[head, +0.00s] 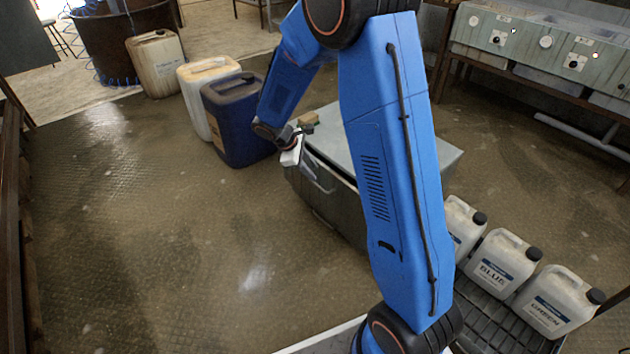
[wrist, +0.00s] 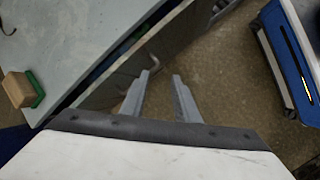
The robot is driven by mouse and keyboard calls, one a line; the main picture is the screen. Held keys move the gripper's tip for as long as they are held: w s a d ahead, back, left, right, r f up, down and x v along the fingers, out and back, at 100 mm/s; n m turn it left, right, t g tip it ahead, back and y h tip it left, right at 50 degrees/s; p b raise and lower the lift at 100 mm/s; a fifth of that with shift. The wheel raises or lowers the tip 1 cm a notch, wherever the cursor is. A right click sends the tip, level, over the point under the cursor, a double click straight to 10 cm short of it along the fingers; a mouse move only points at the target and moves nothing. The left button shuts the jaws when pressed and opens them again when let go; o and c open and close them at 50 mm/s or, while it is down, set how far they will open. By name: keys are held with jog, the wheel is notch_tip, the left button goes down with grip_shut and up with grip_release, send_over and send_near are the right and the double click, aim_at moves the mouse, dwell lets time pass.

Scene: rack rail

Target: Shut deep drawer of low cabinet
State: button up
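The low grey cabinet (head: 345,145) stands at the centre of the head view, partly hidden behind my blue arm. In the wrist view its flat top (wrist: 85,35) fills the upper left. A dark gap beside the top's edge shows blue and green things inside, so a drawer (wrist: 160,40) stands partly open. Its front also shows in the head view (head: 335,203); how far it is out is hard to tell. My gripper (wrist: 163,76) is open and empty, its two fingers apart beside the drawer's front and handle. I cannot tell whether they touch it.
A wooden block with a green edge (wrist: 20,90) lies on the cabinet top. Blue (head: 235,118) and pale (head: 203,88) canisters stand behind the cabinet's left end. Labelled white jugs (head: 500,262) stand on a dark rack at lower right. The floor to the left is clear.

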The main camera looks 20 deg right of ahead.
jog(key=w+d+r+m+y, duration=0.2)
jog(key=w+r+m+y, duration=0.15)
jog(key=w+m, duration=0.35)
jog(key=m, duration=0.1)
send_near(316, 185)
jog(key=f, duration=0.2)
jog(key=d+f, duration=0.1)
jog(key=f, duration=0.4)
jog(key=shift+w+d, duration=0.15)
jog(key=shift+d, duration=0.15)
grip_shut()
